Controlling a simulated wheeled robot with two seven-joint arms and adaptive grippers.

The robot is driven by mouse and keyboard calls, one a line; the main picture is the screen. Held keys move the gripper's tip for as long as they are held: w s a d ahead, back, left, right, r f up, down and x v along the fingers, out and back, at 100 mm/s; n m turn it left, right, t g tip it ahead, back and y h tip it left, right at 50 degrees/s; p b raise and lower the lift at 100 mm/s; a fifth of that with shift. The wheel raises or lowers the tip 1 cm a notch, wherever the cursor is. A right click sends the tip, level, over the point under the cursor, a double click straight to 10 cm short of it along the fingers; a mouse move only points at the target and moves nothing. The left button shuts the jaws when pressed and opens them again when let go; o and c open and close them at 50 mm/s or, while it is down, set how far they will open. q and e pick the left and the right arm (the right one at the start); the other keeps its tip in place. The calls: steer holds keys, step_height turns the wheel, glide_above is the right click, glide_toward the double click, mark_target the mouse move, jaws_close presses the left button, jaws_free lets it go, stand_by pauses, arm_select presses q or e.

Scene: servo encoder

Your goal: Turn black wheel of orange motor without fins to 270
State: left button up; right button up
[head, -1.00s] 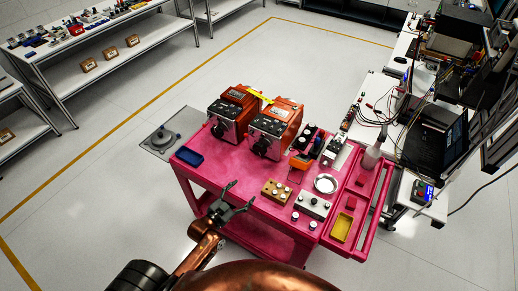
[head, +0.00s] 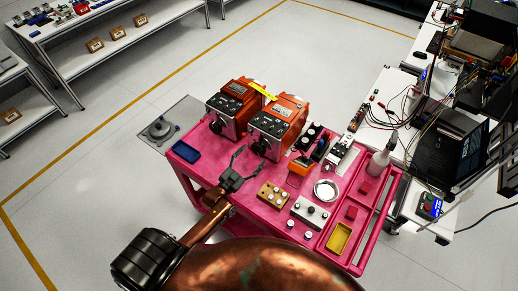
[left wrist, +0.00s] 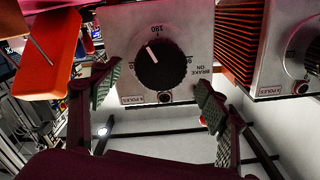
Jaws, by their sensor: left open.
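Two orange motors with grey front plates stand side by side on the pink cart (head: 215,178). The motor without fins (head: 285,108) is the right one in the head view. The finned motor (head: 236,92) is left of it and shows at right in the left wrist view (left wrist: 235,45). The black wheel (left wrist: 160,62) of the finless motor faces my left wrist camera; its white mark points up and slightly left, near the 180 label. My left gripper (head: 250,160) is open and empty just in front of this wheel. Its fingers (left wrist: 155,93) are spread either side, apart from the wheel.
An orange device (head: 299,166) stands right of the gripper, with a brown box (head: 273,194) and a grey box (head: 310,211) nearer. A blue tray (head: 186,149) lies at the cart's left.

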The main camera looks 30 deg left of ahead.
mark_target(257, 151)
arm_select(q)
steer(key=w, duration=0.3)
steer(key=shift+w+d, duration=0.1)
steer(key=shift+w, duration=0.75)
steer(key=c, duration=1.2)
arm_select(e)
steer(key=shift+w+a+r, duration=0.1)
steer(key=shift+r, duration=0.15)
